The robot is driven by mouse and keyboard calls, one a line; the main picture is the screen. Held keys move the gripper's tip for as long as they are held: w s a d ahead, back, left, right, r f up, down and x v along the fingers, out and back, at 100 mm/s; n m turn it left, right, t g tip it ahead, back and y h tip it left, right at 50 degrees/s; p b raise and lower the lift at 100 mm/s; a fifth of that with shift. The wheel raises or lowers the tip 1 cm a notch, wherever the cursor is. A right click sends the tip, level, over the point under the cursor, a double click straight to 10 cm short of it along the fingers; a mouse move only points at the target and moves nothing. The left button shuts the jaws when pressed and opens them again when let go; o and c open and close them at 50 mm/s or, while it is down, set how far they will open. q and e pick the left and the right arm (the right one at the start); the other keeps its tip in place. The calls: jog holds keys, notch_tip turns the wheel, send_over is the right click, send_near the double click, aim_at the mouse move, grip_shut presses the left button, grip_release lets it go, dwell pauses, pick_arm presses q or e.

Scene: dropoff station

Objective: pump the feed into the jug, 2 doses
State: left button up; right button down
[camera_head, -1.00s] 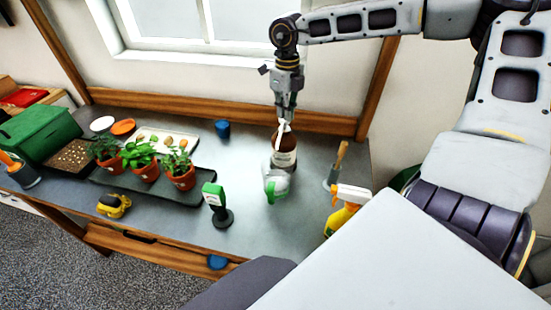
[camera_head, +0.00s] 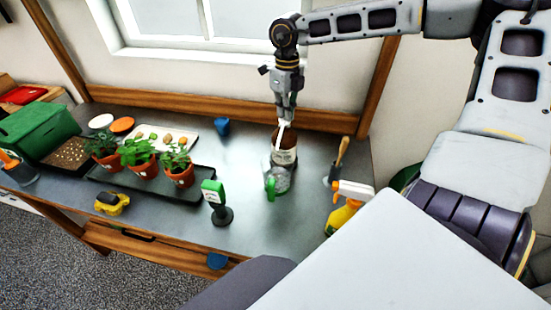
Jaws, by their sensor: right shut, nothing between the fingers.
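The feed bottle (camera_head: 285,156), brown with a pale label and a white pump spout (camera_head: 281,134), stands upright on the grey bench. The jug (camera_head: 281,181), clear with a green handle, stands in front of the bottle, below the spout. My right gripper (camera_head: 286,116) points down over the pump top, its fingers shut with nothing between them. The fingertips are at the pump head; whether they press on it I cannot tell. The liquid level in the jug is too small to tell. My left gripper is not in view.
A green-headed tool on a dark stand (camera_head: 216,203) is left of the jug. A yellow spray bottle (camera_head: 344,209) and a wooden-handled brush (camera_head: 338,160) are right. Several potted plants (camera_head: 145,162) stand in a dark tray. A blue cup (camera_head: 222,126) is behind.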

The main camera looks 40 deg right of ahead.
jog(key=shift+r, duration=0.2)
jog(key=shift+r+p, duration=0.3)
jog(key=shift+r, duration=0.8)
jog(key=shift+r+p, duration=0.35)
jog(key=shift+r, duration=0.15)
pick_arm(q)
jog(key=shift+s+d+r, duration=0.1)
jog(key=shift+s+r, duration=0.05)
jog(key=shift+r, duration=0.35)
